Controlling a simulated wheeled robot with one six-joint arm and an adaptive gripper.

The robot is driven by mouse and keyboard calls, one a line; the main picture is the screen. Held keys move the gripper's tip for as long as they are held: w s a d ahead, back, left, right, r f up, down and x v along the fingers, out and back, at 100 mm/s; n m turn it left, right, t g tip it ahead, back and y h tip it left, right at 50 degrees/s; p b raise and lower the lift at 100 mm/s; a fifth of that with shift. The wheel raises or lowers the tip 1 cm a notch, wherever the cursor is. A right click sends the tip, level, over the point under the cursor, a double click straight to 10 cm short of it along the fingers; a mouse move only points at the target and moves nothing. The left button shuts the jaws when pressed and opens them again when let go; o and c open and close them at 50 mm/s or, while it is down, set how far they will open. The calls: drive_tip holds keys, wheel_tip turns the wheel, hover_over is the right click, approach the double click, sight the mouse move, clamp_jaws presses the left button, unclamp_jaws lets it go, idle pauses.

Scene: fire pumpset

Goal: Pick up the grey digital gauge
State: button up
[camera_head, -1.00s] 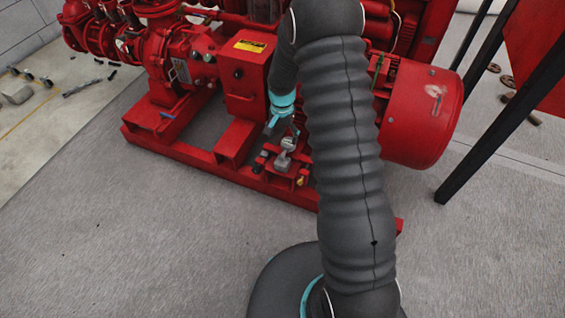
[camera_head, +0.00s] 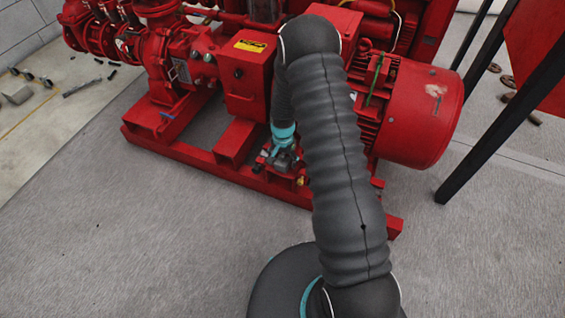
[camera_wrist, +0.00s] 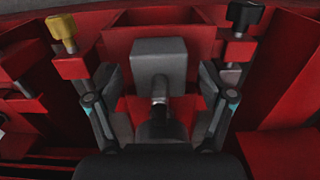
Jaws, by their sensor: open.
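The grey digital gauge (camera_wrist: 158,62) is a grey block with a short metal stem below it. In the wrist view it sits upper centre, in front of a red ledge. My gripper (camera_wrist: 160,82) is open, with one finger on each side of the gauge; I cannot tell whether they touch it. In the head view my gripper (camera_head: 282,155) is low at the pump's base frame, and the gauge is mostly hidden there by the gripper and arm.
The red pumpset (camera_head: 195,75) stands on a red base frame (camera_head: 180,152). A yellow-topped knob (camera_wrist: 62,28) and a black-topped knob (camera_wrist: 243,18) flank the gauge. The large red motor (camera_head: 425,115) is right of my arm. The grey floor in front is mostly clear.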

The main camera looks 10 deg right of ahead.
drive_tip(key=shift+f, duration=0.1)
clamp_jaws()
idle(0.4)
